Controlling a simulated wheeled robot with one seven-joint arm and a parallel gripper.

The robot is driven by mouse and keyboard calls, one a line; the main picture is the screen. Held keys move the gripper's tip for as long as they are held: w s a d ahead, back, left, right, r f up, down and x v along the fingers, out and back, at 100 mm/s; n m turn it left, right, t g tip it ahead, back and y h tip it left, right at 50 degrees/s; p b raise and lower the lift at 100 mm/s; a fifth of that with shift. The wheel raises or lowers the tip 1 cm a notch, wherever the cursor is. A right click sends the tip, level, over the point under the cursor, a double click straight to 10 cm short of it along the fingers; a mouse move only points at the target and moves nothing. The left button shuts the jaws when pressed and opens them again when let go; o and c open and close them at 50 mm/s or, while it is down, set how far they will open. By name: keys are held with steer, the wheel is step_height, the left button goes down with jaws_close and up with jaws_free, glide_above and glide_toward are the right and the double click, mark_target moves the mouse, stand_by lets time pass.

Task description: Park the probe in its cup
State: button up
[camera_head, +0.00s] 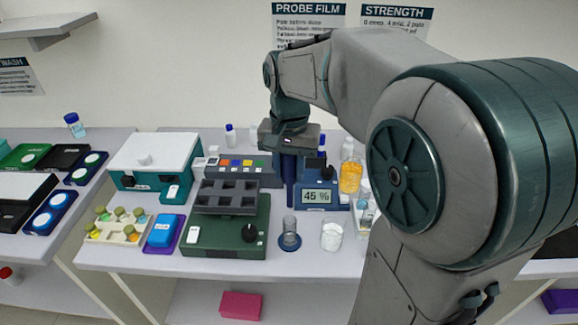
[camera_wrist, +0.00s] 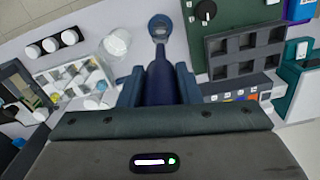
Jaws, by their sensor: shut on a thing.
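My gripper (camera_head: 299,172) is shut on the dark blue probe (camera_head: 290,194) and holds it above the bench, beside the display meter. In the wrist view my gripper (camera_wrist: 160,84) has a finger on each side of the probe (camera_wrist: 160,80), whose narrow grey end points away from the palm. The cup (camera_head: 289,241) is a small grey cylinder on a blue round foot, standing on the bench in front of the meter. It shows as a blue ring at the top of the wrist view (camera_wrist: 160,24). The probe appears clear of the cup; the height gap is hard to judge.
A green stirrer unit (camera_head: 218,240) with a dark rack (camera_head: 226,197) stands left of the cup. A beaker of white material (camera_head: 332,236) stands close to its right. The meter (camera_head: 318,197) reads 45 %. An orange bottle (camera_head: 350,178) stands behind right. Bench in front of the cup is clear.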

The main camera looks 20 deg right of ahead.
steer(key=shift+r+p, duration=0.15)
steer(key=shift+p, duration=0.15)
steer(key=shift+r+p, duration=0.15)
steer(key=shift+p, duration=1.45)
steer(key=shift+p, duration=0.3)
steer(key=shift+f, duration=0.2)
step_height(320, 180, down, 13)
steer(key=b, duration=1)
steer(key=shift+f, duration=0.45)
steer(key=o, duration=0.9)
steer(key=shift+o, duration=0.2)
